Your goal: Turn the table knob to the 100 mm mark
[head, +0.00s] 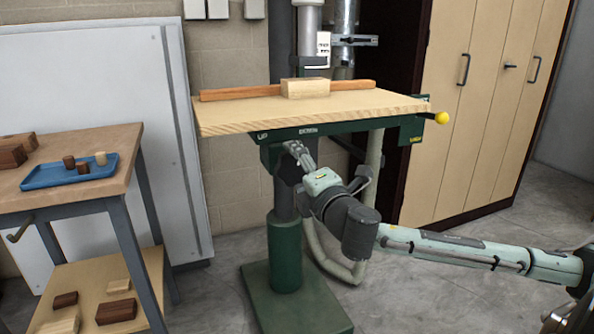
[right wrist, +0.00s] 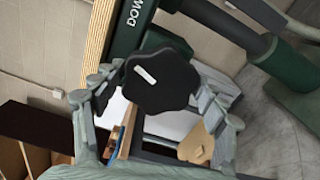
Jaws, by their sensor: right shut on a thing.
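The table knob (right wrist: 160,82) is black and lobed, with a short white mark (right wrist: 145,75) left of its middle in the right wrist view. It sits under the front edge of the wooden machine table (head: 235,118). My right gripper (head: 297,152) reaches up to it from below right in the head view and mostly hides it there. In the right wrist view its grey fingers stand on both sides of the knob, shut on it. The green rail (head: 340,127) above carries the words UP and DOWN. I cannot read any 100 mm mark. My left gripper is out of view.
A wooden block (head: 305,89) and an orange-brown fence (head: 240,93) lie on the machine table. A yellow ball handle (head: 441,118) juts out at its right. A side bench (head: 100,140) with a blue tray (head: 50,178) stands left. The green column (head: 285,250) stands below.

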